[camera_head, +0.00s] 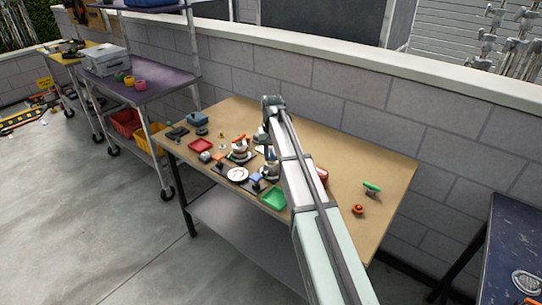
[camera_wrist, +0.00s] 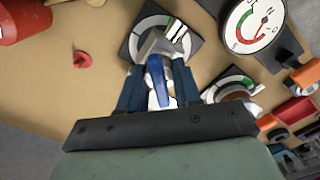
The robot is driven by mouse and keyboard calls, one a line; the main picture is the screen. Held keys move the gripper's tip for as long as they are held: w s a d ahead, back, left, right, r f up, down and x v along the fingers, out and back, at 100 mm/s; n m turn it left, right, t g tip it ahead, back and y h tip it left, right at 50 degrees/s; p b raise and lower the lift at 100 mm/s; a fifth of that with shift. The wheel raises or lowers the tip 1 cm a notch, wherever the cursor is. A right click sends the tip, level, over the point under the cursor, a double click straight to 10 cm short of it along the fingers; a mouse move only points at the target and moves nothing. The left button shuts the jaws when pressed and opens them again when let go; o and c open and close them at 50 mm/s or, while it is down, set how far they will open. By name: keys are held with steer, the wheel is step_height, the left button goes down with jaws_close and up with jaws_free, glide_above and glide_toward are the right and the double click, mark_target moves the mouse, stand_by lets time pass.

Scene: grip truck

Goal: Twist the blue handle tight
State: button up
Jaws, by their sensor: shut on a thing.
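The blue handle (camera_wrist: 158,82) shows in the wrist view between the two fingers of my gripper (camera_wrist: 158,88), which are shut on it. A grey metal piece (camera_wrist: 160,45) lies just beyond the handle. Behind it is a dark square base (camera_wrist: 137,42) with a round white dial marked green and red. In the head view my arm reaches over the workbench (camera_head: 370,150), and the handle cannot be made out there.
A white gauge (camera_wrist: 254,24) and a second dial base (camera_wrist: 222,88) stand close on the right. A red knob (camera_wrist: 82,60) is to the left. On the bench are a green tray (camera_head: 272,199), a red tray (camera_head: 201,145) and a green-handled piece (camera_head: 372,187). The bench's right end is mostly clear.

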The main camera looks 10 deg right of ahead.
mark_target(272, 151)
steer(key=shift+m, duration=5.5)
steer(key=o, duration=0.7)
steer(key=shift+r, duration=0.1)
steer(key=shift+r, duration=3.65)
